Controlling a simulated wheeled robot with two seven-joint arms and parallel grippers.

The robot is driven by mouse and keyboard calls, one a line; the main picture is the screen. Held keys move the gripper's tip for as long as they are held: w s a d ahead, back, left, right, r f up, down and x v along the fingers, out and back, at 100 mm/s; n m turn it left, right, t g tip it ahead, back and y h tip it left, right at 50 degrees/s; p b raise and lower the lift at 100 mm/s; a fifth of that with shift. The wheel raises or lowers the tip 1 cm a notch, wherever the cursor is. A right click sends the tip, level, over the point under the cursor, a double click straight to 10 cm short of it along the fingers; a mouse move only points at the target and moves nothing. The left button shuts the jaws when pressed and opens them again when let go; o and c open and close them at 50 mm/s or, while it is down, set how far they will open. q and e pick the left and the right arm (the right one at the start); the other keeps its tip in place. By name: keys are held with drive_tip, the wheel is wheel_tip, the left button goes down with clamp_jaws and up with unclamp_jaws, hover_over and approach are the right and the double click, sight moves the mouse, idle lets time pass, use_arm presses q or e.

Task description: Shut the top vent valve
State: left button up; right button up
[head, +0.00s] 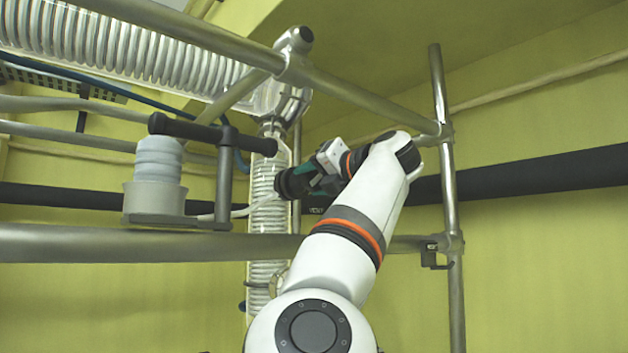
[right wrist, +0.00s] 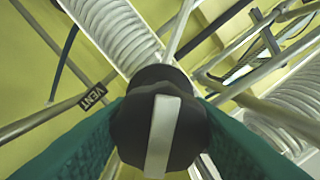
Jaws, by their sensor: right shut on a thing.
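The top vent valve has a black, lobed knob with a pale bar across its face, seen close up in the right wrist view (right wrist: 160,122). The bar stands nearly upright in that picture. My right gripper (right wrist: 160,130) is shut on the knob, with a green finger pad on each side of it. A black label reading VENT (right wrist: 93,97) is left of the knob. In the head view the knob (head: 285,184) is in front of the vertical coiled glass column, and my right gripper (head: 300,180) reaches it from the right. My left gripper is not in view.
The vertical coiled column (head: 268,215) stands behind the knob. A horizontal coiled tube (head: 120,48) runs at the upper left. Metal frame bars (head: 370,98) surround the valve. A black T-shaped handle (head: 212,133) and a pale stopper (head: 158,160) are to the left.

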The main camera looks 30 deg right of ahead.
drive_tip(key=shift+m, duration=1)
drive_tip(key=shift+f+m, duration=0.1)
drive_tip(key=shift+m, duration=0.4)
drive_tip(key=o, duration=1)
drive_tip(key=shift+s, duration=0.1)
drive_tip(key=s+d+b, duration=0.1)
drive_tip(key=s+b, duration=0.2)
drive_tip(key=s, duration=0.9)
drive_tip(key=shift+d, duration=0.1)
